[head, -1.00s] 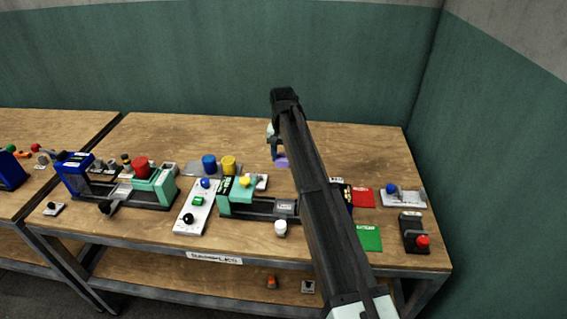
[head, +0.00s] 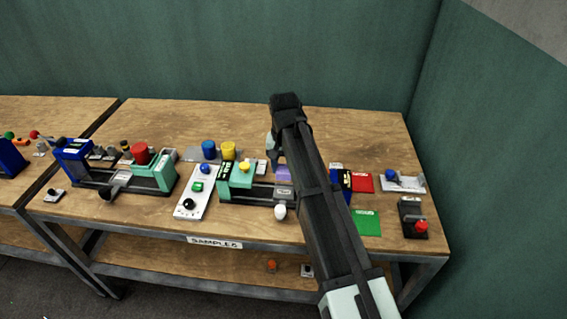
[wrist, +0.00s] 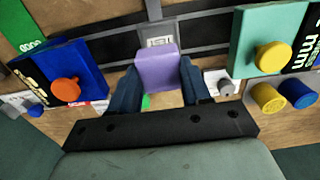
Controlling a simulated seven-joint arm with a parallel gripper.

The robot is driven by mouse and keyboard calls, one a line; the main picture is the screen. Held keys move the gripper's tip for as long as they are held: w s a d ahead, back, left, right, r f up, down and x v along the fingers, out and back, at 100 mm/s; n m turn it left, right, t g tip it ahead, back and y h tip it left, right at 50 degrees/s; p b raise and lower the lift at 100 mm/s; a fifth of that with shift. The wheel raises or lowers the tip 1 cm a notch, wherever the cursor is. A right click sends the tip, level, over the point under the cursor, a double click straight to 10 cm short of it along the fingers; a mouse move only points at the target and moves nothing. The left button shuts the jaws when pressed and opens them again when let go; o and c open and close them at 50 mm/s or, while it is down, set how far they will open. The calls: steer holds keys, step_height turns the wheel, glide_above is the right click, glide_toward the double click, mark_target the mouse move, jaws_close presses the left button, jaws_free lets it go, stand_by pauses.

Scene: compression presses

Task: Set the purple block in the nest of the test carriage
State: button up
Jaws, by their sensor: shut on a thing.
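The purple block (wrist: 157,66) sits between the two dark fingers of my gripper (wrist: 158,78), which is shut on it. In the head view the purple block (head: 283,173) is beside my arm, over the rail of the mint-and-navy press. The test carriage (wrist: 160,42) shows as a grey plate just past the block in the wrist view; the block covers part of it. In the head view the carriage (head: 284,190) lies just below the block. I cannot tell whether the block touches the nest.
The mint press block with a yellow knob (wrist: 270,55) and the navy block with an orange knob (wrist: 65,88) flank the rail. A white knob (head: 280,212) stands in front. Red (head: 362,183) and green (head: 366,222) pads lie to the right. My arm hides part of the press.

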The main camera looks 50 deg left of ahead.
steer(key=shift+f, duration=0.2)
steer(key=shift+f, duration=2.75)
steer(key=shift+f, duration=0.7)
steer(key=o, duration=1.1)
step_height(320, 180, up, 14)
steer(key=shift+f, duration=0.1)
